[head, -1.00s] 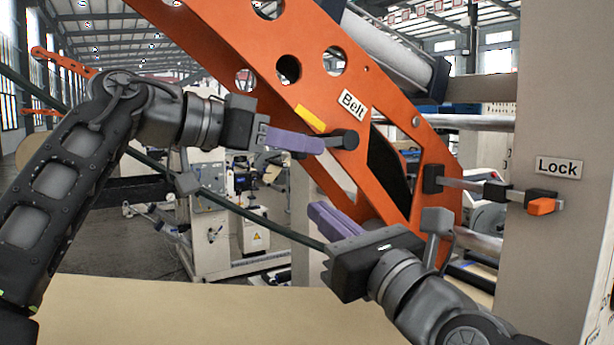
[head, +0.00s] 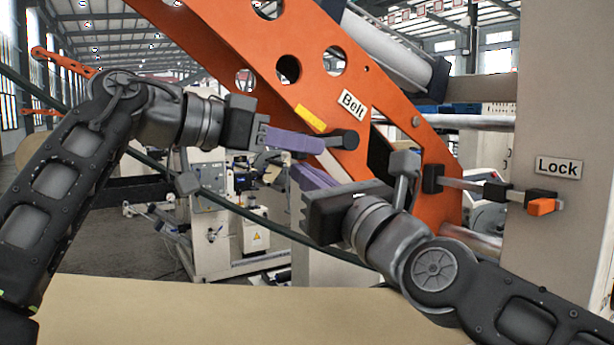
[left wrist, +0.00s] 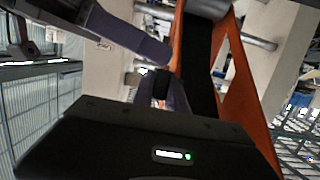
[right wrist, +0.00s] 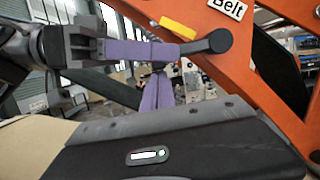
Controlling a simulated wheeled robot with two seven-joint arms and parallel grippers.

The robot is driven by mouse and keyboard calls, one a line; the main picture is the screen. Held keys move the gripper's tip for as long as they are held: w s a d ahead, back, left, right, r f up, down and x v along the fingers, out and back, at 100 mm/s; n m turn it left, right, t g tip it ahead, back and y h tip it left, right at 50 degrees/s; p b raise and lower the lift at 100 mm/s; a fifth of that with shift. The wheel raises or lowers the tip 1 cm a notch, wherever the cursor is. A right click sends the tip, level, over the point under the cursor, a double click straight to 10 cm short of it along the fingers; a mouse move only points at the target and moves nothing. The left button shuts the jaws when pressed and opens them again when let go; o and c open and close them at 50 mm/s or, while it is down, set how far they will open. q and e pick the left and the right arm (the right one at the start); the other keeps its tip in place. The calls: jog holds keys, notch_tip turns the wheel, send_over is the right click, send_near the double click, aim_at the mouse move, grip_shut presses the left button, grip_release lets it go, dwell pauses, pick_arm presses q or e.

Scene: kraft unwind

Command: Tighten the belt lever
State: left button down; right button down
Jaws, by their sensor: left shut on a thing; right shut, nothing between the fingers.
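The belt lever (head: 348,139) is a short black handle with a round hub on the orange frame arm, below the "Belt" label. My left gripper (head: 320,146) has its purple fingers shut on the lever's end. The lever also shows in the right wrist view (right wrist: 213,42), lying nearly level to the right of the left fingers. My right gripper (head: 302,170) is shut and empty, just below the left fingers and apart from the hub. Its purple fingers show in the right wrist view (right wrist: 158,75). The left fingers hide the lever's gripped end.
A yellow mark (head: 310,118) is on the orange frame arm (head: 285,95) above the lever. A lock lever with an orange tip (head: 542,207) sits right, below the "Lock" label (head: 558,167). A tan surface (head: 200,310) lies in front.

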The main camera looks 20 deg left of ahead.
jog(key=shift+r, duration=0.1)
pick_arm(q)
jog(key=shift+w, duration=0.1)
pick_arm(e)
jog(key=shift+s+r, duration=0.15)
jog(key=shift+r, duration=0.7)
pick_arm(q)
jog(key=c, duration=1.3)
grip_release()
jog(key=shift+f, duration=0.1)
pick_arm(e)
jog(key=shift+f, duration=0.1)
jog(key=shift+a+f, duration=0.1)
